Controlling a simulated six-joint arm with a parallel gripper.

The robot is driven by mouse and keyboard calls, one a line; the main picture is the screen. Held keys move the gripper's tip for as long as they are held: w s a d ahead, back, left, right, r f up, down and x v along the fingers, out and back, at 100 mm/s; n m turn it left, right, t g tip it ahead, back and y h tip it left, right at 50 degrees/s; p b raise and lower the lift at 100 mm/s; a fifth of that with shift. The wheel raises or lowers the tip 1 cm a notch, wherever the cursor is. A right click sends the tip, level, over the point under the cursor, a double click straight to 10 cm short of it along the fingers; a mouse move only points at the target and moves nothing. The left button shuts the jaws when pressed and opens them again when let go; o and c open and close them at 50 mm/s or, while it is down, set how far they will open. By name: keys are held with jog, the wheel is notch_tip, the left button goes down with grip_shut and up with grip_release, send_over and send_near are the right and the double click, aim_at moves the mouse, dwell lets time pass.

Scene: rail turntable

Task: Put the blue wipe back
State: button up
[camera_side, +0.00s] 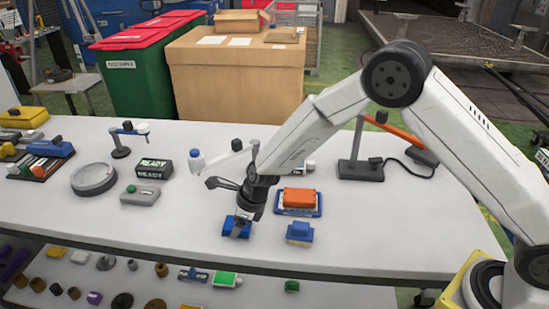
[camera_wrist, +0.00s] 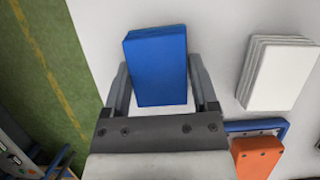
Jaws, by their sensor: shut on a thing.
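The blue wipe (camera_wrist: 158,66) is a flat blue rectangular pad or thin stack. In the wrist view it sits between the two fingers of my gripper (camera_side: 238,217), which is shut on it. In the side view the blue wipe (camera_side: 232,230) is low over the table near the front edge, partly hidden by the fingers; I cannot tell whether it touches the table. A stack of white wipes (camera_wrist: 280,73) lies to the right in the wrist view, apart from the gripper.
A blue tray (camera_side: 283,212) with an orange block (camera_side: 299,198) lies right of my gripper. A blue block (camera_side: 299,231) stands in front of that tray. A grey button box (camera_side: 140,195), READY sign (camera_side: 156,168) and round turntable (camera_side: 93,179) are to the left.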

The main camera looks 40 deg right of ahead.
jog(key=o, duration=1)
jog(key=shift+v, duration=6.15)
